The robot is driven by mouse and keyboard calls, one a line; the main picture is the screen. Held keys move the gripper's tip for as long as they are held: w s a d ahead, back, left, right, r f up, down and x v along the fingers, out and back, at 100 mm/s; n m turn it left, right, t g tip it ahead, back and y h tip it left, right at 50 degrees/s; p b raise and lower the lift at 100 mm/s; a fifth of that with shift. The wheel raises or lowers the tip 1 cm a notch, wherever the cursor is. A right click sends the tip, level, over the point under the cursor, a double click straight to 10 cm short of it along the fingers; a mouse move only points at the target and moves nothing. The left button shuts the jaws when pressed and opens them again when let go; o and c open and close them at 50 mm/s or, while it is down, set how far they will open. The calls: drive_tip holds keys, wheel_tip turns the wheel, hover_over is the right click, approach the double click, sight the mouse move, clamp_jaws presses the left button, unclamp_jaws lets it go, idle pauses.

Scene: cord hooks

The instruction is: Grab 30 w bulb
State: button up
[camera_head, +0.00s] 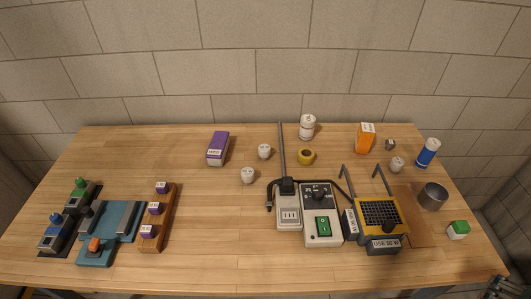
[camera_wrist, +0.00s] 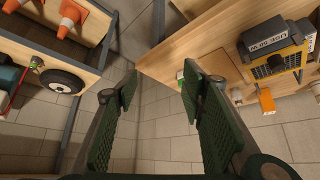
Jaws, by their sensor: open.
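Three small white rounded pieces that look like bulbs stand on the wooden table in the head view: one behind centre (camera_head: 264,151), one a little nearer (camera_head: 247,175), and one at the right (camera_head: 397,163). Their marks are too small to read, so I cannot tell which is 30 W. A yellow and grey device (camera_head: 380,214) has a front label that seems to read "USE 50 W" or "USE 30 W". My gripper (camera_wrist: 158,82) shows in the wrist view, open and empty, its green pads apart over the floor beside the table corner.
The table (camera_head: 200,258) also holds a switch box (camera_head: 323,229), a purple box (camera_head: 217,149), an orange box (camera_head: 366,137), a metal cup (camera_head: 432,196) and a blue can (camera_head: 427,152). In the wrist view, a shelf with orange cones (camera_wrist: 72,13) stands at left.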

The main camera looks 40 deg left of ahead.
drive_tip(key=shift+o, duration=0.3)
drive_tip(key=w+a+r+n+g+y+p, duration=0.1)
drive_tip(key=w+a+r+n+p, duration=0.1)
drive_tip(key=w+a+r, duration=0.35)
drive_tip(key=w+a+r+n+g+p, duration=0.1)
drive_tip(key=w+a+r+n+p, duration=0.1)
drive_tip(key=w+a, duration=0.65)
drive_tip(key=w+a+n+g+p, duration=0.1)
drive_tip(key=w+a+n+p, duration=0.1)
drive_tip(key=a, duration=0.9)
drive_tip(key=w+a+n+g+p, duration=0.1)
drive_tip(key=w+a+n+p, duration=0.15)
drive_tip(key=a, duration=0.85)
drive_tip(key=n+g+h+p, duration=0.1)
drive_tip(key=n+g+p, duration=0.2)
drive_tip(key=n+p, duration=0.25)
hover_over(263, 148)
drive_tip(key=shift+n, duration=0.4)
drive_tip(key=f, duration=1.5)
drive_tip(key=shift+w+d+f, duration=0.2)
drive_tip(key=shift+d+f, duration=0.05)
drive_tip(key=shift+s+a+f, duration=0.15)
drive_tip(key=shift+a+f, duration=0.05)
drive_tip(key=shift+a, duration=0.05)
drive_tip(key=shift+f, duration=0.1)
